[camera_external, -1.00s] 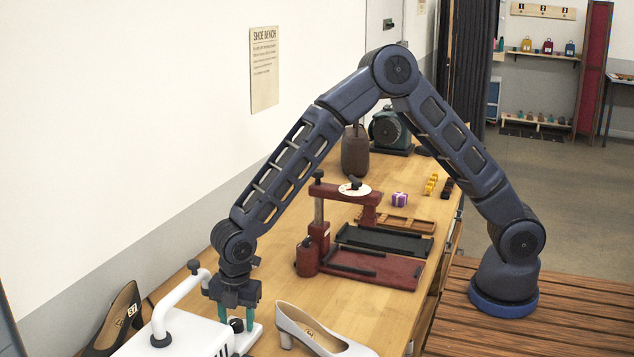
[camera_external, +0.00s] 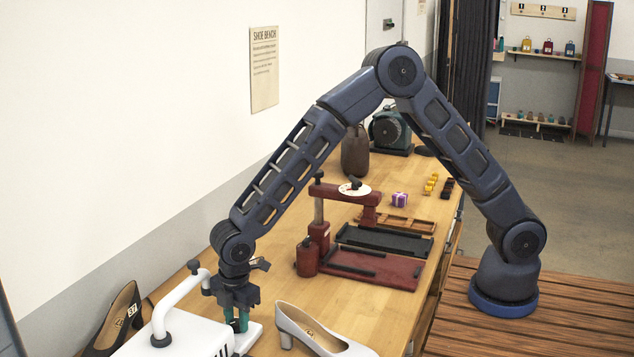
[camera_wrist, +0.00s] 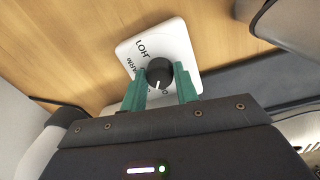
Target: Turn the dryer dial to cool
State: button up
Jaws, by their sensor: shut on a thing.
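The dryer (camera_external: 185,338) is a white box with a curved white pipe at the front left of the bench. Its dial is a round black knob (camera_wrist: 159,71) with a white pointer line, on a white plate (camera_wrist: 179,48). The plate has lettering that reads HOT at the top and WARM at the left; other letters near the bottom are partly covered by my gripper. The pointer line faces the bottom of the wrist view, towards those letters. My gripper (camera_external: 236,320) points down over the plate, its green fingers (camera_wrist: 160,88) shut on the knob from both sides.
A red press (camera_external: 318,240) stands behind on the bench (camera_external: 277,218). Bare wood lies between it and my gripper.

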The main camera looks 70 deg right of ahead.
aim_at(241, 317)
jog(key=m, duration=0.5)
jog(key=shift+a, duration=0.1)
jog(key=shift+m, duration=0.4)
jog(key=o, duration=1)
jog(key=r, duration=1)
jog(key=shift+s+a+r, duration=0.15)
jog(key=shift+s+r, duration=0.05)
jog(key=shift+r, duration=0.2)
